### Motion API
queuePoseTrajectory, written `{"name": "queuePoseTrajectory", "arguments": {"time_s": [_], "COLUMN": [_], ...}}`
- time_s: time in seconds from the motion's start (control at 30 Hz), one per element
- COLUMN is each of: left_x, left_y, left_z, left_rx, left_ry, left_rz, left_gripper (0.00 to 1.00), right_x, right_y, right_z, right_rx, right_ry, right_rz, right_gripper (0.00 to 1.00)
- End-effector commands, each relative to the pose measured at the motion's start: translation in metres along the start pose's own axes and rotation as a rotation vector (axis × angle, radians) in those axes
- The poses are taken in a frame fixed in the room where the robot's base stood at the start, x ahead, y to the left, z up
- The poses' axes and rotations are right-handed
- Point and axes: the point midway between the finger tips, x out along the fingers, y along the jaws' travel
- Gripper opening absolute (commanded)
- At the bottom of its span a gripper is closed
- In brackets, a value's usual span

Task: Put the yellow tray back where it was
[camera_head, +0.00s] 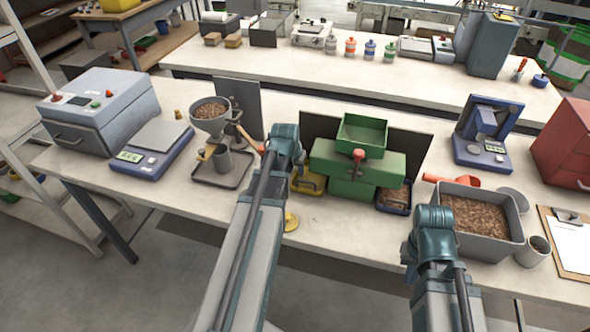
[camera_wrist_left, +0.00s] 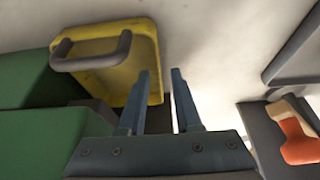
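The yellow tray (camera_head: 311,184) sits low at the left side of the green machine (camera_head: 352,172), partly hidden by my left arm. In the left wrist view the yellow tray (camera_wrist_left: 141,62) shows with its dark grey handle (camera_wrist_left: 92,58), close beside the green machine (camera_wrist_left: 35,140). My left gripper (camera_wrist_left: 161,72) is open and empty, its two blue fingers apart just beside the tray. In the head view my left gripper (camera_head: 284,148) is seen from behind and its fingers are hidden. My right gripper (camera_head: 432,217) is in front of the grey pellet bin (camera_head: 512,234); its fingers are hidden.
A funnel stand (camera_head: 220,170) and a blue scale (camera_head: 150,155) stand to the left. A blue tray (camera_head: 394,198) with brown contents is at the machine's right side. A red scoop (camera_head: 437,180), a grey cup (camera_head: 533,251) and a clipboard (camera_head: 568,243) are at the right.

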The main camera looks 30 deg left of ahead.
Motion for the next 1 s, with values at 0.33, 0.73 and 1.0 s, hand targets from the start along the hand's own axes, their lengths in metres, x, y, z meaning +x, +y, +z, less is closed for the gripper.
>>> {"name": "queuePoseTrajectory", "arguments": {"time_s": [0.33, 0.73, 1.0], "left_x": [-0.015, -0.074, -0.114], "left_y": [0.000, 0.000, 0.000], "left_z": [-0.002, -0.003, -0.002], "left_rx": [0.000, 0.000, 0.000], "left_ry": [0.000, 0.000, 0.000], "left_rz": [0.000, 0.000, 0.000], "left_gripper": [0.33, 0.33, 0.33], "right_x": [-0.014, -0.069, -0.105], "right_y": [0.001, 0.007, 0.010], "right_z": [0.001, 0.004, 0.006], "right_rx": [0.000, 0.000, 0.000], "right_ry": [0.000, 0.000, 0.000], "right_rz": [0.000, 0.000, 0.000], "right_gripper": [0.00, 0.00, 0.00]}}
